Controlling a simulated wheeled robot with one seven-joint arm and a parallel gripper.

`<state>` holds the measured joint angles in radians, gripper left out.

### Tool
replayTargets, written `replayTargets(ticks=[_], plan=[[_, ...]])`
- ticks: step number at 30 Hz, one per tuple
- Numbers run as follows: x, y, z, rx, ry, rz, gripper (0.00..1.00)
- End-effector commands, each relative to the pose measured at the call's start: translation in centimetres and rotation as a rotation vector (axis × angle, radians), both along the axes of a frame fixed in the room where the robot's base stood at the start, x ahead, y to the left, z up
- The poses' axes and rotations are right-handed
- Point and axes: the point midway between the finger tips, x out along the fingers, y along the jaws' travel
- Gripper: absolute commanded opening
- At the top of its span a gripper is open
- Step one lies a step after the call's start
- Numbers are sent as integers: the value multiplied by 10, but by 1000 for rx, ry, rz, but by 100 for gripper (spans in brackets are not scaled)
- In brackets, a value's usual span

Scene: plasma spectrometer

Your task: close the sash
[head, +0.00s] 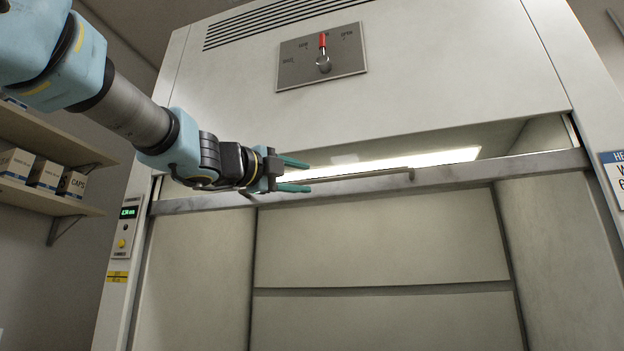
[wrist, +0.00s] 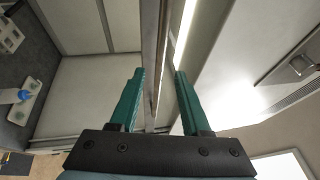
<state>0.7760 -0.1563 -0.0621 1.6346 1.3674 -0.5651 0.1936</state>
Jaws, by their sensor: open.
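The sash is raised high on the fume hood, its grey bottom rail (head: 480,173) running across the opening with glass above it. A thin bar handle (head: 365,175) is fixed along the front of the rail. My gripper (head: 309,176) is open at the left part of the handle, pointing right in the head view. In the wrist view, the rail (wrist: 151,35) runs up the picture and lies between my two green fingertips (wrist: 159,72) as seen from there. I cannot tell whether either finger touches the handle; its left part is partly hidden by my gripper.
The hood's upper panel carries a plate (head: 296,67) with a red-tipped lever. A control box (head: 128,225) with a green display is on the left post. Shelves with boxes (head: 45,174) stand at left. The wrist view shows a white tray (wrist: 28,108) with a blue-topped item.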

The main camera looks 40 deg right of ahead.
Motion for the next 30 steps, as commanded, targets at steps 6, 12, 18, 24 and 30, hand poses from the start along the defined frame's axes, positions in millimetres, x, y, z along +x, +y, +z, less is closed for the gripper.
replayTargets(ticks=[6,12,18,24,30], plan=[[7,-37,8,0,3,0,47],[10,-54,10,-1,3,0,47],[10,-57,10,-1,2,2,47],[10,-56,10,-1,3,1,39],[10,-56,10,-1,3,1,17]])
